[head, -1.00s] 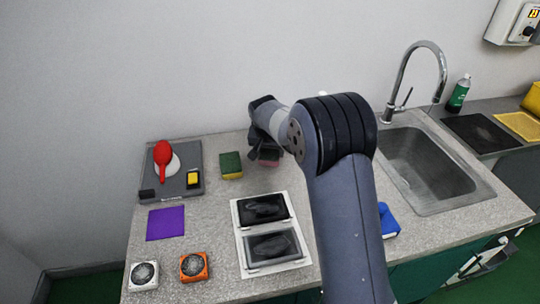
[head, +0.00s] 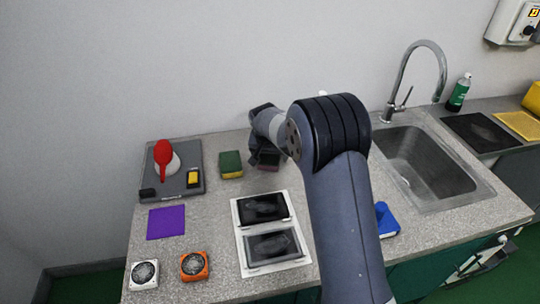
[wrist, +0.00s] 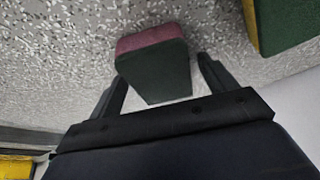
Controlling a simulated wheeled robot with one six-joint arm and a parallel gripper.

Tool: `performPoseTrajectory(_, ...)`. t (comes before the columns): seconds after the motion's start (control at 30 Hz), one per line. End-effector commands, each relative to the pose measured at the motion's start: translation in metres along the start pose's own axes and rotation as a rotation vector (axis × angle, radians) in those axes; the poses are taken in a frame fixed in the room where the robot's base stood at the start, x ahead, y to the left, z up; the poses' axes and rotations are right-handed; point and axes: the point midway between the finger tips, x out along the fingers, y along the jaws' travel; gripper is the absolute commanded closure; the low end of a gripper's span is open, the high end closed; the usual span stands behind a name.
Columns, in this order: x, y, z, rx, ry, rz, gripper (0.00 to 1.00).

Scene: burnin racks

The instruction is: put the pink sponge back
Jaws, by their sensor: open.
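The pink sponge (wrist: 148,38), pink with a dark green scouring side, sits on the speckled counter in the wrist view. My gripper (wrist: 158,78) is open, with one finger on each side of the sponge. I cannot tell whether the fingers touch it. In the head view a small pink part of the sponge (head: 268,168) shows below my gripper (head: 262,152); the rest is hidden behind the gripper and wrist.
A green and yellow sponge (head: 231,165) stands just left of my gripper. A white double-panel plate (head: 270,230) lies in front. The sink (head: 430,165) is at right.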

Motion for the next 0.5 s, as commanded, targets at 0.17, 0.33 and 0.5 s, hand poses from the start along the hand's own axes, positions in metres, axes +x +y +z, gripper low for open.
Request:
performPoseTrajectory(0.17,-0.022,-0.001,-0.001,0.0,0.004,-0.002,0.2)
performPoseTrajectory(0.33,-0.057,-0.001,0.0,0.0,0.004,-0.003,0.2)
performPoseTrajectory(0.5,-0.091,0.0,0.0,0.0,0.003,-0.002,0.2)
